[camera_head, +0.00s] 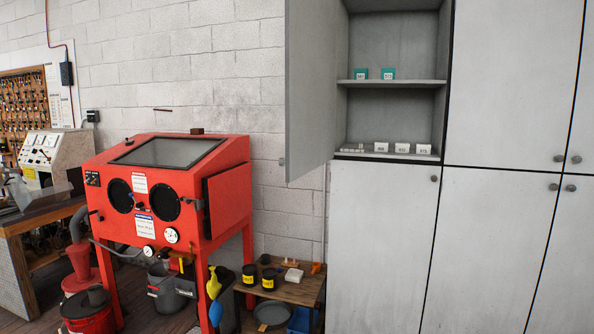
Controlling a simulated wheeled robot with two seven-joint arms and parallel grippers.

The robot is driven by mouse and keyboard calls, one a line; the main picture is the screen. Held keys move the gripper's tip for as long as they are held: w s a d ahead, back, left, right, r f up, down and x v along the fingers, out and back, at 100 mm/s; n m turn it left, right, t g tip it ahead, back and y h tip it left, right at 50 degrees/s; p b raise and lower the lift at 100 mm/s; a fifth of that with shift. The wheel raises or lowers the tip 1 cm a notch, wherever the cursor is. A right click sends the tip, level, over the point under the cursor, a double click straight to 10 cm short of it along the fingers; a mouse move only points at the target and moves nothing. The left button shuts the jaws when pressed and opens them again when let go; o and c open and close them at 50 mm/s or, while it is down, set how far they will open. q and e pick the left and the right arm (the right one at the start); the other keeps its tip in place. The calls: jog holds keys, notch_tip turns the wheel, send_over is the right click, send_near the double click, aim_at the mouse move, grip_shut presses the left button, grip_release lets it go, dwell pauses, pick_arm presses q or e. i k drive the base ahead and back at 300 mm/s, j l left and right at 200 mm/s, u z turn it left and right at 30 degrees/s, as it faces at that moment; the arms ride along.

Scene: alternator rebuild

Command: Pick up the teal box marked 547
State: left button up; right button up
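Two small teal boxes stand on the upper shelf (410,82) of an open grey cabinet. The left teal box (361,74) and the right teal box (388,74) each have a white label on the front. The print on both labels is too small to read, so I cannot tell which one is marked 547. Neither of my grippers is in view.
The cabinet's open door (312,90) sticks out left of the shelves. Several white boxes (402,148) stand on the shelf below. Closed cabinet doors (510,90) are at right. A red blasting cabinet (220,200) and a low wooden bench (300,292) stand at left.

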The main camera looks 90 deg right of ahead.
aim_at(359, 73)
jog(key=k+l+z, duration=0.3)
jog(key=k+z, duration=0.2)
jog(key=k+l+z, duration=0.65)
jog(key=l+z, duration=0.3)
jog(key=k+l, duration=0.1)
jog(key=l, duration=0.2)
jog(key=k+l, duration=0.15)
jog(key=l, duration=0.15)
jog(key=k+l, duration=0.1)
jog(key=l, duration=0.2)
